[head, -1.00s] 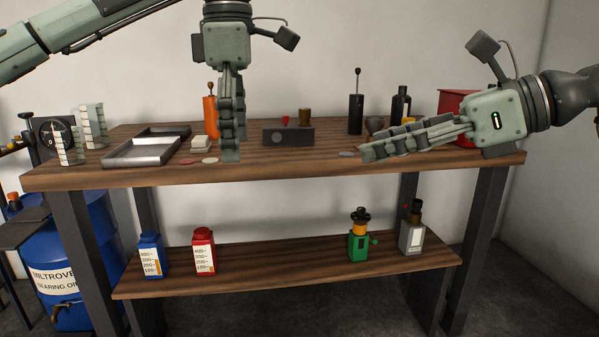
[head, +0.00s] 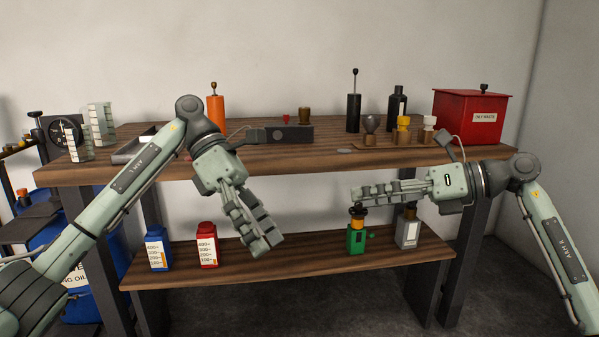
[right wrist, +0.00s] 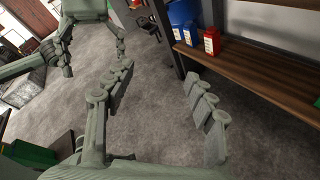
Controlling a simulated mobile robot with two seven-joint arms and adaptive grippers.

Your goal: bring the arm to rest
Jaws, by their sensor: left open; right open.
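My left gripper (head: 254,226) hangs in front of the workbench, fingers pointing down and to the right, below the edge of the top. It is open and holds nothing that I can see. My right gripper (head: 372,193) is level in front of the bench, fingers pointing left, and in the head view it overlaps the top of the green bottle on the shelf. In the right wrist view its fingers (right wrist: 160,105) stand apart with only floor showing between them. Both arms are bent, with their forearms in view.
The wooden bench top (head: 310,158) carries an orange cylinder (head: 216,112), a black block (head: 275,136), small knobs and a red waste box (head: 470,115). On the lower shelf (head: 300,261) stand a blue bottle (head: 157,252), a red bottle (head: 207,247), a green bottle (head: 356,241) and a grey one (head: 407,232).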

